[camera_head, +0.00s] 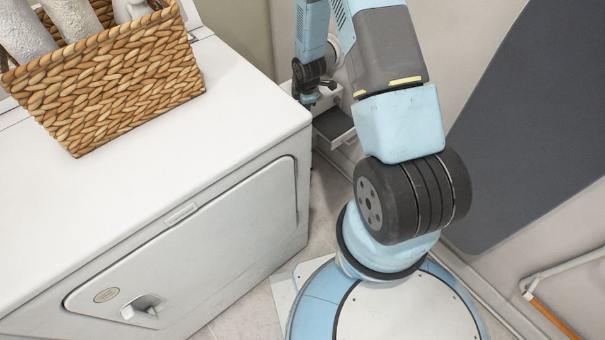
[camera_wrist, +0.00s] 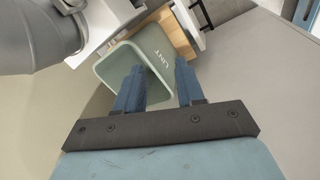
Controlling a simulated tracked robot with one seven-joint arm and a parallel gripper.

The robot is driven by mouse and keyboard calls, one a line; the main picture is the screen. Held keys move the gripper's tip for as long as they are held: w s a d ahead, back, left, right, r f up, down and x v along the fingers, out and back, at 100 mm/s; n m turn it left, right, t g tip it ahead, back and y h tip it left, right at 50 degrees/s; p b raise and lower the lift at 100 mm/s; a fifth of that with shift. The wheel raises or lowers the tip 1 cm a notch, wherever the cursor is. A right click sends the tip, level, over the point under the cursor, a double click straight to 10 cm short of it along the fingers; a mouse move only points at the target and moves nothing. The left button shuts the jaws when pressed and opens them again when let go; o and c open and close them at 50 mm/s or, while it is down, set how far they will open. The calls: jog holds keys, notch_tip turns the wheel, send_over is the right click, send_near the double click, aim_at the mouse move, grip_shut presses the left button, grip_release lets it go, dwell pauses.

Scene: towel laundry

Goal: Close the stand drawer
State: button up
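The small white stand (camera_head: 341,99) is partly hidden behind my arm, beside the white appliance. Its drawer (camera_head: 334,126) appears pulled out, with a dark inside and a light front edge. My gripper (camera_head: 318,92) is small in the head view, just above and beside the drawer; contact cannot be told. In the wrist view my gripper (camera_wrist: 158,72) has its two blue fingers apart, with nothing held between them. Past the fingers is a grey-green bin marked LINT (camera_wrist: 153,45). A white part with a dark handle shows at the top right of that view, possibly the stand.
The white appliance (camera_head: 200,135) fills the left, with a wicker basket (camera_head: 115,75) of rolled towels on top. A wooden block-like thing (camera_wrist: 173,33) shows behind the LINT bin. A dark grey panel (camera_head: 530,130) stands at right. Some floor is free between appliance and my base.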

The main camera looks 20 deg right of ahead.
jog(key=s+a+f+n+g, duration=0.1)
jog(key=s+f+n, duration=0.25)
jog(key=f, duration=0.75)
jog(key=s+f+n, duration=0.2)
jog(key=s+f, duration=0.2)
jog(key=f, duration=0.8)
jog(key=shift+m+y, duration=0.25)
jog(key=shift+y, duration=0.15)
jog(key=f, duration=0.4)
jog(key=w+a+f, duration=0.1)
jog(key=f, duration=0.3)
jog(key=w+f, duration=0.1)
jog(key=f, duration=0.4)
jog(key=shift+w+a, duration=0.1)
jog(key=shift+a, duration=0.05)
grip_shut()
